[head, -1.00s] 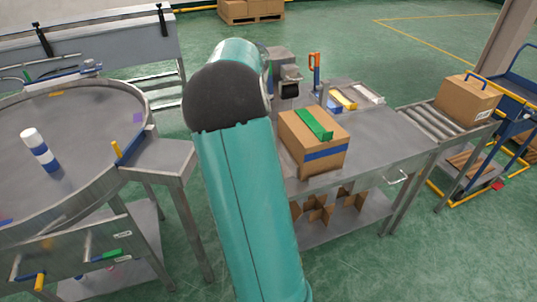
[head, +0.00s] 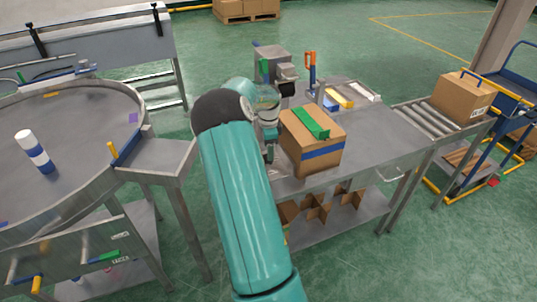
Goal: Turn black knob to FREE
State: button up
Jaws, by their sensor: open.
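My teal arm rises through the middle of the head view and bends over at its dark elbow. My gripper (head: 269,152) is small and partly hidden, pointing down just left of the cardboard box (head: 312,143) on the workbench. It is open, and I see nothing held in it. A grey machine (head: 271,62) stands at the back left of the bench, beyond my wrist. A dark block-like part (head: 286,88) shows on its front; I cannot tell whether this is the black knob. No FREE marking is readable.
A roller conveyor (head: 437,122) is at right.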

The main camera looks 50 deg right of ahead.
aim_at(267, 161)
jog(key=shift+f, duration=1.75)
jog(key=shift+c, duration=0.4)
jog(key=c, duration=0.9)
